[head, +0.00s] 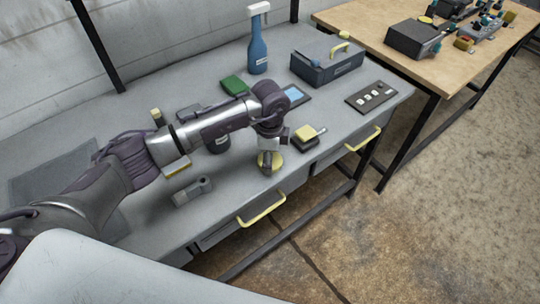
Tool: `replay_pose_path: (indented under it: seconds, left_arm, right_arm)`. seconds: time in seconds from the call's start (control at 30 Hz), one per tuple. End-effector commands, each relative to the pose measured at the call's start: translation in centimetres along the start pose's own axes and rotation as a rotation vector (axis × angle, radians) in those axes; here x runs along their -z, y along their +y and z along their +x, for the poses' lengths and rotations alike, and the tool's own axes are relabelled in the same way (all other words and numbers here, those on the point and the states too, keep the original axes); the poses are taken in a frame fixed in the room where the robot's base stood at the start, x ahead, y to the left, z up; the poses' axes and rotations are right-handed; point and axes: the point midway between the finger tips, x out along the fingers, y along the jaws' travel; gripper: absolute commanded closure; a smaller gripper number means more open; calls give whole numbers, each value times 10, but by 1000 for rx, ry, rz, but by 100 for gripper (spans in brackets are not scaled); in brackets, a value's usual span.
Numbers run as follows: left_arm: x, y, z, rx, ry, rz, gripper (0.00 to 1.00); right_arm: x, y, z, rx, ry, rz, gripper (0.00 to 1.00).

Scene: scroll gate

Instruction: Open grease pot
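My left arm reaches in from the left over the grey workbench. Its gripper (268,161) points down near the bench's front edge. A dark round pot (218,146) stands on the bench under my forearm, left of the gripper. The arm hides its top, so I cannot see whether it has a lid. My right gripper is not in view.
The grey bench (235,187) also holds a blue spray bottle (258,54), a dark toolbox (327,64), a button panel (371,96), a yellow-topped block (305,134) and a grey metal part (192,191). Yellow drawer handles (262,210) stick out in front. A wooden table (373,25) stands at right.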

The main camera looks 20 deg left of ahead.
Motion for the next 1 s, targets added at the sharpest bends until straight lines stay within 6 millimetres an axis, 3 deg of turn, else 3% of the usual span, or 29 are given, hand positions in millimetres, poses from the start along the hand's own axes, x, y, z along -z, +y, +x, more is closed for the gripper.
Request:
replay_pose_path:
  seconds: [0.2,0.23,0.37,0.8,1.0]
  left_arm:
    - [0,0,5,-1,0,0,71]
    - [0,0,3,0,0,0,24]
    - [0,0,3,0,0,0,4]
    - [0,0,-5,2,1,0,4]
    - [0,-2,-40,6,2,1,4]
  right_arm:
    - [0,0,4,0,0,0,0]
    - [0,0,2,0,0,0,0]
    - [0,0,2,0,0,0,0]
    - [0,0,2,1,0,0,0]
    - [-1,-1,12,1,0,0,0]
